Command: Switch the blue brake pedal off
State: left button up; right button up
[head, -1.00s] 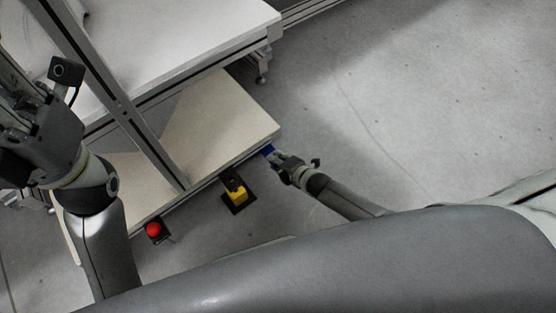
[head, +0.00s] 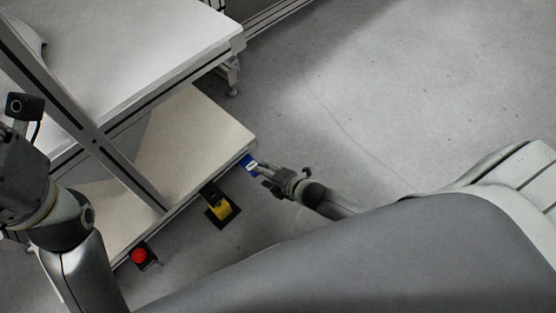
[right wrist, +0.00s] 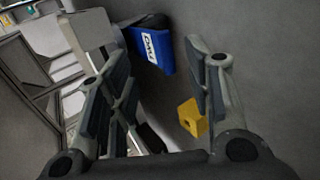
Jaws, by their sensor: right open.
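The blue brake pedal (head: 249,164) sits low at the near right corner of the lower board in the head view. In the right wrist view it is a blue block (right wrist: 152,50) with a white label, beyond the fingers. My right gripper (head: 268,178) is just right of and below the pedal in the head view; it appears apart from it. In the right wrist view its fingers (right wrist: 145,65) are spread, with nothing held between them. My left arm's wrist shows at the left edge of the head view; its fingers are outside the frame.
A yellow-and-black pedal (head: 222,208) is on the floor left of the blue one; it also shows in the right wrist view (right wrist: 192,117). A red button (head: 140,256) is farther left. The lower board (head: 205,130) lies under a table (head: 130,45). Floor on the right is clear.

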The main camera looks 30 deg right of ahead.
jog(key=v, duration=0.6)
jog(key=shift+s+r, duration=0.2)
dwell(0.4)
